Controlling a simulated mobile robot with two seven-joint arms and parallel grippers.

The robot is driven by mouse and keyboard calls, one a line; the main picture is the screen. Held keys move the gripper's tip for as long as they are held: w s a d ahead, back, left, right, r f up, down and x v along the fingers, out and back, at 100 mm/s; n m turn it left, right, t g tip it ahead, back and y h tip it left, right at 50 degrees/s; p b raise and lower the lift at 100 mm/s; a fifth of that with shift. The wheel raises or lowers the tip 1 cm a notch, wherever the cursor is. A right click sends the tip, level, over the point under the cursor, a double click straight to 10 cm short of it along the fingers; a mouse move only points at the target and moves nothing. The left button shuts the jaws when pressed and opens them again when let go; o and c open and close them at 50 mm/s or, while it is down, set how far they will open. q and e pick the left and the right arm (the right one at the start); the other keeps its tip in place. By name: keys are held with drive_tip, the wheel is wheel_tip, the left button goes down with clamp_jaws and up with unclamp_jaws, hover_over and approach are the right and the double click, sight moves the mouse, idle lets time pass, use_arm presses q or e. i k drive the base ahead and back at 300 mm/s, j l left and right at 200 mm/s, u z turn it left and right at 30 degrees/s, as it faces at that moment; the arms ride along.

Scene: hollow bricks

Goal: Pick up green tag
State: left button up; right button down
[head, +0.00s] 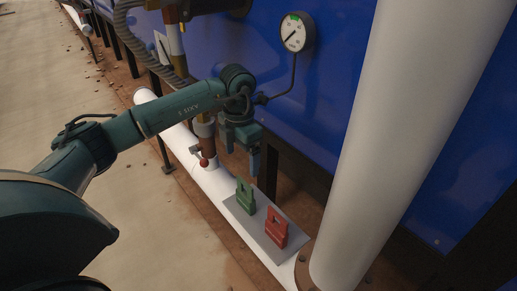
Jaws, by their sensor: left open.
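The green tag (245,197) stands upright on a grey plate (245,221) that lies on the white horizontal pipe. A similar red tag (275,229) stands beside it, nearer to me and to the right. My left gripper (249,162) points downward, above and a little behind the green tag in the picture. It is open and empty, and a gap shows between its fingers and the tag. My right gripper is not in the picture.
A white vertical pipe (396,130) rises at the right. A valve with a red knob (204,163) stands on the horizontal pipe (213,187), left of the green tag. A blue panel with a gauge (296,33) is behind. Open floor (150,220) lies at the left.

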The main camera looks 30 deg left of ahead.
sight(246, 199)
drive_tip(key=k, duration=1)
